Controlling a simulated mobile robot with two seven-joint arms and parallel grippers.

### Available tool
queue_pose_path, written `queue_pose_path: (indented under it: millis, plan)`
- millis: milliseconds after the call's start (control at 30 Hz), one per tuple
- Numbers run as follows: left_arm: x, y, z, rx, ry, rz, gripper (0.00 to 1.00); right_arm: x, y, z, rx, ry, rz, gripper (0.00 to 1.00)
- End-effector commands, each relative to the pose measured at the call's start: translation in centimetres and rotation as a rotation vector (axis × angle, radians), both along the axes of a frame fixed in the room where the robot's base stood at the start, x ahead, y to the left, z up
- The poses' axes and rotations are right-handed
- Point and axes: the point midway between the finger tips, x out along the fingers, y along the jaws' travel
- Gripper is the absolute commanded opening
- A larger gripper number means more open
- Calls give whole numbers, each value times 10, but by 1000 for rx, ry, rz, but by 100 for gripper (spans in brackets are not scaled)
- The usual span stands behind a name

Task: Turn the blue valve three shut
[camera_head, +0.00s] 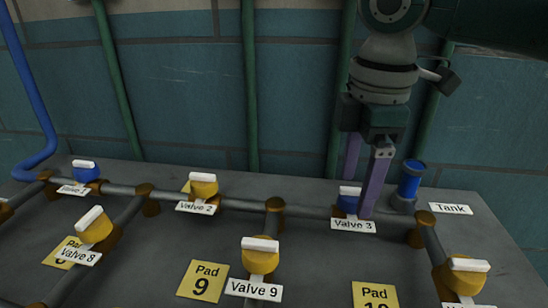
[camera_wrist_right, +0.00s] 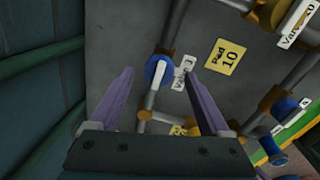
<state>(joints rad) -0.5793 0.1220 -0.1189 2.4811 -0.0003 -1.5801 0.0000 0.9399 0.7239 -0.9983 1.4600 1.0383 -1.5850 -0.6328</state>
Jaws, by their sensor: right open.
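Valve three is a blue valve (camera_head: 346,204) with a white bar handle, on the back pipe behind its "Valve 3" label (camera_head: 353,226). It also shows in the wrist view (camera_wrist_right: 154,72), where its white handle lies roughly along the pipe. My right gripper (camera_head: 359,198) points down at the valve with its purple fingers apart. One finger stands in front of the valve's right side and hides part of it; the other is behind. In the wrist view the valve lies between the fingertips (camera_wrist_right: 157,72). I cannot tell whether they touch it. My left gripper is not in view.
A blue upright pipe piece (camera_head: 410,182) stands close right of the gripper by the "Tank" label (camera_head: 450,208). Yellow valve 2 (camera_head: 203,186) and valve 9 (camera_head: 260,256) are nearby. Green pipes (camera_head: 249,90) run up the wall behind.

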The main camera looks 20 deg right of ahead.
Motion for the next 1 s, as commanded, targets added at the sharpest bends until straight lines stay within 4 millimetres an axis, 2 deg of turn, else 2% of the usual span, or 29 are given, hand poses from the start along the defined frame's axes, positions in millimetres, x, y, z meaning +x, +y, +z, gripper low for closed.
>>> queue_pose_path:
  millis: [133, 433, 1000]
  plan:
    - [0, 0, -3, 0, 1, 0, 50, 1, 0, -13, 0, 1, 0, 81]
    - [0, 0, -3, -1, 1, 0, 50, 1, 0, -14, 0, 0, 1, 80]
    - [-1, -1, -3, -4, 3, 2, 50, 1, 0, -14, 0, 0, 0, 15]
